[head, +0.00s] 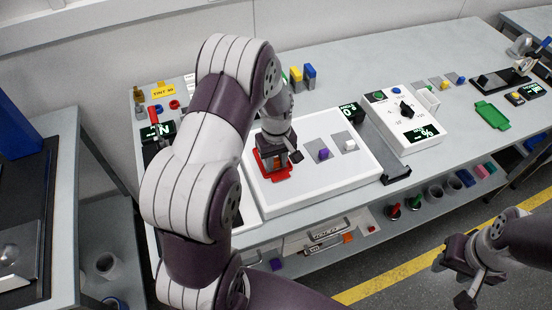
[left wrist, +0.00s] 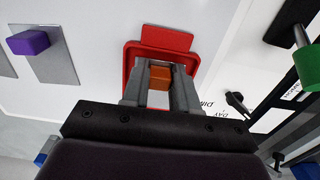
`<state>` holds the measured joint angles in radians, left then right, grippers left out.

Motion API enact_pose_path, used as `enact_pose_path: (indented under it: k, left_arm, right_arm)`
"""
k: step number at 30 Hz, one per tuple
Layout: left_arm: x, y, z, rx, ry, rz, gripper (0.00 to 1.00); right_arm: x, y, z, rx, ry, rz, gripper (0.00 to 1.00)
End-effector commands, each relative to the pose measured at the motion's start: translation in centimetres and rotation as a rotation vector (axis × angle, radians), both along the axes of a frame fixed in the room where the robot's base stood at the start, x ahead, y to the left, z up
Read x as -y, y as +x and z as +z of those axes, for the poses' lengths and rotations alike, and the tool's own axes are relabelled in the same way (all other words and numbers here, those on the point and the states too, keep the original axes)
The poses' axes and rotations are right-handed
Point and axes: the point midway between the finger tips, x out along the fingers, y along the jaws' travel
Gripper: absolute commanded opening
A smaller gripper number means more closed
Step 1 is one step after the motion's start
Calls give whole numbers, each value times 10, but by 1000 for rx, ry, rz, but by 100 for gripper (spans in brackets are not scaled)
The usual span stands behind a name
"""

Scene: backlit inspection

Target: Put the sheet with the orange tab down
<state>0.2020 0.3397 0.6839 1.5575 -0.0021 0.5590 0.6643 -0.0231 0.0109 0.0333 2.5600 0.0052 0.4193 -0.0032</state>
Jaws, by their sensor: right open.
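The orange tab (left wrist: 160,77) shows between the fingers of my left gripper (left wrist: 160,90), which looks shut on it. A red frame-like piece (left wrist: 187,52) with a flat red part lies around and beyond the fingertips. In the head view the red piece (head: 266,170) is under my left gripper (head: 276,158), over the white panel (head: 345,178). The fingers hide part of it, and I cannot tell whether the sheet touches the panel. My right gripper (head: 466,270) is open and empty, off to the right, away from the bench top.
On the panel, right of my left gripper, are grey sheets with a purple tab (head: 323,155) and a white tab (head: 349,146). A control box (head: 402,115) with a dial stands farther right. A green piece (head: 493,115) lies at the bench's right side. Cups line the lower shelf.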

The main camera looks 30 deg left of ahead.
Motion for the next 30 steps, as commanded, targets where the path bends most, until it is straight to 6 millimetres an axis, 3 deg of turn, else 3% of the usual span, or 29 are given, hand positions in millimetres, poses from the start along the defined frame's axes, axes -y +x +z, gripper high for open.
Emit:
enact_pose_path:
  k: [2,13,24,30]
  left_arm:
    - [0,0,0,0,0,0,52]
    - [0,1,10,3,0,0,52]
    - [0,1,100,3,1,0,52]
    - [7,-6,121,4,0,-52,52]
  right_arm:
    - [0,0,0,0,0,0,43]
    - [0,0,-1,0,0,0,43]
    - [0,0,-14,0,0,0,43]
    - [0,0,-15,0,0,0,43]
